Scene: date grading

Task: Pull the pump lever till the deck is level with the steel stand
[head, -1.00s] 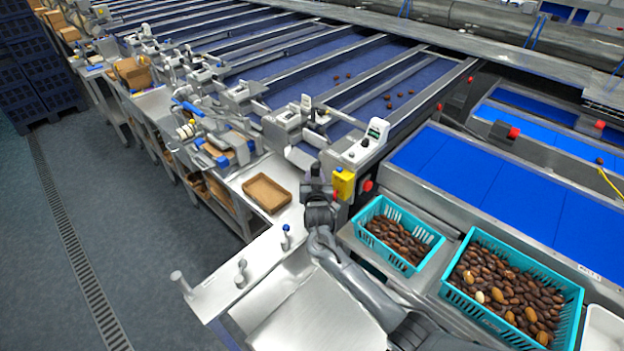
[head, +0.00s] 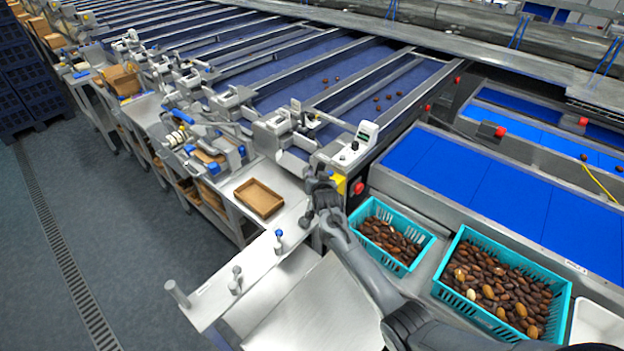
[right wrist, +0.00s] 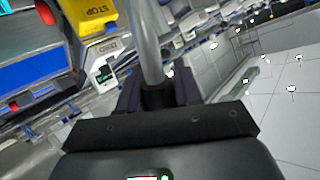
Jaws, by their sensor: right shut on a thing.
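My right gripper (head: 322,192) is beside the yellow stop box, at the end of the steel bench. In the right wrist view its dark fingers (right wrist: 157,92) are shut around a round grey bar, which I take for the pump lever (right wrist: 148,40). In the head view the gripper and arm hide most of the lever. A bare, flat grey metal plate, seemingly the deck (head: 305,308), lies below my right forearm. It is beside a narrow steel surface with upright posts, perhaps the steel stand (head: 222,290). I cannot tell whether their heights match. My left gripper is not in view.
A cardboard tray (head: 258,198) lies on the bench left of my gripper. Teal crates of dates (head: 428,243) (head: 563,306) stand to the right, close to my arm. A yellow stop box (right wrist: 98,14) is near the lever. Open floor (head: 130,215) lies at left.

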